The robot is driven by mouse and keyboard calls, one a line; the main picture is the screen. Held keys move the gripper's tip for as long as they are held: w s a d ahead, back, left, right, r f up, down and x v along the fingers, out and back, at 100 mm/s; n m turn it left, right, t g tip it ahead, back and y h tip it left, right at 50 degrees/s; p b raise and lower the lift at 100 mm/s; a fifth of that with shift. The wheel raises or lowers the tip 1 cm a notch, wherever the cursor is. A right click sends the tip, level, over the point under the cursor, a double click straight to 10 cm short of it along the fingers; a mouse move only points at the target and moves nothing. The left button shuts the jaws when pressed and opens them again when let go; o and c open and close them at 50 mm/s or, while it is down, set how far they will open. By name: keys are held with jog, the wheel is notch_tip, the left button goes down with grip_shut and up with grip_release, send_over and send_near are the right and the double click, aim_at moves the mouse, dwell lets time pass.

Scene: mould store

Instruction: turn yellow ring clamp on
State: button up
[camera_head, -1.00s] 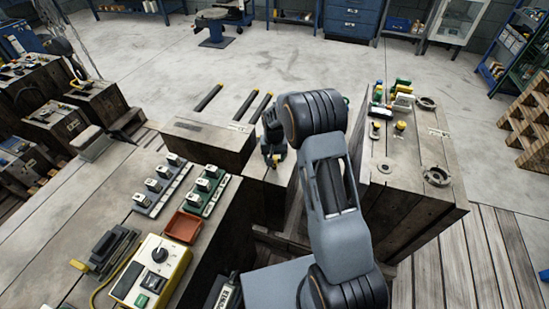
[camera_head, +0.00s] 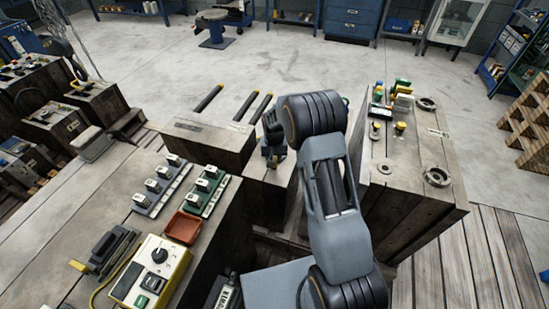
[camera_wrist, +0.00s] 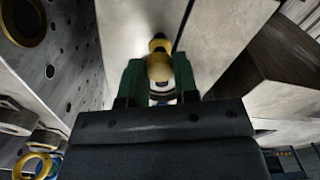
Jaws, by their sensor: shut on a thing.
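My gripper (camera_wrist: 159,76) has two green fingers, shut on a yellow, black and white part (camera_wrist: 159,64) in the wrist view. The part sits between the fingertips, in front of a pale upright surface. I cannot tell whether it is the yellow ring clamp's handle, nor how far it is turned. In the head view my gripper (camera_head: 273,150) is at the wooden block behind the near bench, and the held part is hidden there. A yellow ring (camera_wrist: 36,166) shows at the lower left of the wrist view, apart from the fingers.
A yellow control box (camera_head: 152,272), an orange tray (camera_head: 184,227) and switch strips (camera_head: 208,195) stand on the bench at left. A wooden crate (camera_head: 428,205) at right bears rings and small coloured items. A perforated wall (camera_wrist: 68,65) is close left of my gripper.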

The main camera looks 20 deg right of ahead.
aim_at(274, 159)
jog(key=shift+n, duration=0.5)
jog(key=o, duration=0.9)
jog(key=shift+o, duration=0.2)
notch_tip(274, 159, up, 14)
jog(key=p, duration=0.2)
jog(key=shift+f, duration=0.1)
